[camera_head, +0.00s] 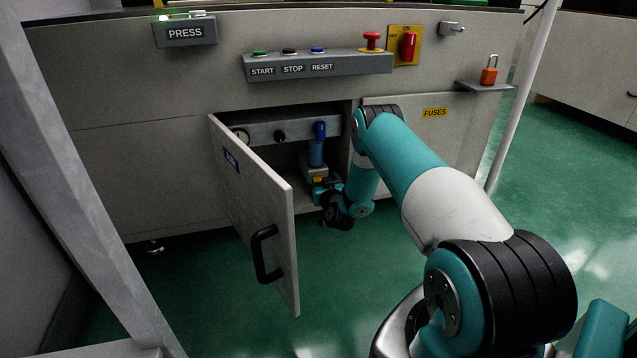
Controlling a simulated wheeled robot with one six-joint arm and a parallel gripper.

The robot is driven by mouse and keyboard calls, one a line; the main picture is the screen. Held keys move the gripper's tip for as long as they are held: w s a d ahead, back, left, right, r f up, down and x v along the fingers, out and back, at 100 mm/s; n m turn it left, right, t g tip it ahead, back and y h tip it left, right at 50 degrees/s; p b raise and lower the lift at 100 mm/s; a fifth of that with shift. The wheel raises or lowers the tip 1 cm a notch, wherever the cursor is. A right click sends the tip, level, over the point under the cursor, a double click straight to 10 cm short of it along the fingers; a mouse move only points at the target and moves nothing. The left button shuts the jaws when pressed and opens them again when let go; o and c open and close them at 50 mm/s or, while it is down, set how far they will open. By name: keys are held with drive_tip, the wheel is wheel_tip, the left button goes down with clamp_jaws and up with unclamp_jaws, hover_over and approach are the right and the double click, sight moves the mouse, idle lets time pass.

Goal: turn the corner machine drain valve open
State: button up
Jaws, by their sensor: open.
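The machine cabinet (120,190) has an open compartment low on its front. Its hinged door (255,205) stands swung out to the left, with a black handle and a small blue label too small to read. Inside, a blue upright part (318,145), which looks like the valve's lever or pipe, rises in front of a grey horizontal bar (265,132). My gripper (320,183) is open at the compartment mouth, just below the blue part. My wrist hides much of it, and I cannot tell whether it touches anything.
A closed panel marked FUSES (434,113) is right of the opening, partly behind my arm. Above are a START/STOP/RESET button box (320,67), a red switch (408,46) and a padlock (489,70). A pale post (520,95) stands right. Green floor lies clear in front.

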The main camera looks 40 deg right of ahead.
drive_tip(key=shift+a, duration=0.15)
drive_tip(key=c, duration=0.9)
drive_tip(key=m+p, duration=0.2)
drive_tip(key=m, duration=0.2)
drive_tip(key=shift+c, duration=0.2)
drive_tip(key=m, duration=0.2)
drive_tip(key=m+p, duration=0.1)
drive_tip(key=m, duration=0.1)
drive_tip(key=shift+s+d+f+m, duration=0.1)
drive_tip(key=shift+d+m, duration=0.1)
drive_tip(key=shift+m, duration=0.2)
drive_tip(key=m, duration=0.4)
drive_tip(key=shift+f+p, duration=0.2)
drive_tip(key=shift+p, duration=0.1)
drive_tip(key=m, duration=0.5)
drive_tip(key=shift+s+f, duration=0.1)
drive_tip(key=shift+f, duration=0.05)
drive_tip(key=shift+d, duration=0.1)
